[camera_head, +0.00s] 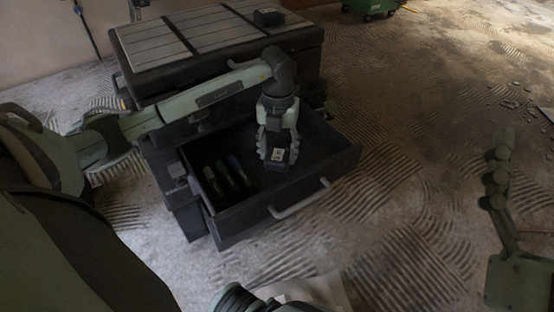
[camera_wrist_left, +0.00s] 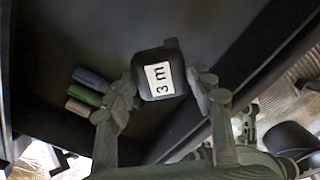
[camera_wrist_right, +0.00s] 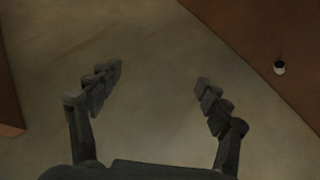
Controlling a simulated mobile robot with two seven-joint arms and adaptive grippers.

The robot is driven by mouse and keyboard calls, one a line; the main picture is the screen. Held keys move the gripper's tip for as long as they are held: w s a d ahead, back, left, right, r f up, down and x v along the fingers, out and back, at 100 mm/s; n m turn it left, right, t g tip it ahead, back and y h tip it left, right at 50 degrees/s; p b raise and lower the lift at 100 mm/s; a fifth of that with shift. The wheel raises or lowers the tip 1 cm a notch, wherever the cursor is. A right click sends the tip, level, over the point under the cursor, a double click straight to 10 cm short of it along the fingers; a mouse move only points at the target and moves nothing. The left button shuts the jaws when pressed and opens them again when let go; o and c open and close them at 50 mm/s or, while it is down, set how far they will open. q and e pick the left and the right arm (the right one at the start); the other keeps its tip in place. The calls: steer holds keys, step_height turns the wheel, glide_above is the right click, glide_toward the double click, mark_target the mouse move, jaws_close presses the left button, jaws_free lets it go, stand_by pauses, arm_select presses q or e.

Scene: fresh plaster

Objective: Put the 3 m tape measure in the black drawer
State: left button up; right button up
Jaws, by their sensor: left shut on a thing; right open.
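I cannot tell whether the tape measure touches the drawer floor. My right gripper (camera_wrist_right: 158,82) is open and empty, apart from the drawer.
Several markers lie in the drawer's left part, among them a blue one (camera_wrist_left: 91,77) and a green one (camera_wrist_left: 84,95). The drawer has a grey front handle (camera_head: 298,201). A small black object (camera_head: 268,17) sits on the chest's ribbed top (camera_head: 205,32). The floor to the right is mostly open.

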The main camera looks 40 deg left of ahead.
mark_target(278, 154)
arm_select(q)
step_height(278, 154, down, 3)
steer(key=shift+r, duration=0.15)
steer(key=shift+f, duration=0.2)
arm_select(e)
steer(key=shift+s+d+r+t, duration=0.2)
steer(key=shift+s+r+t, duration=0.05)
steer(key=shift+r+t, duration=0.3)
arm_select(q)
steer(key=shift+f+b, duration=0.2)
steer(key=shift+b, duration=0.1)
steer(key=o, duration=1.3)
arm_select(e)
steer(key=shift+r, duration=0.1)
arm_select(q)
steer(key=shift+r, duration=0.1)
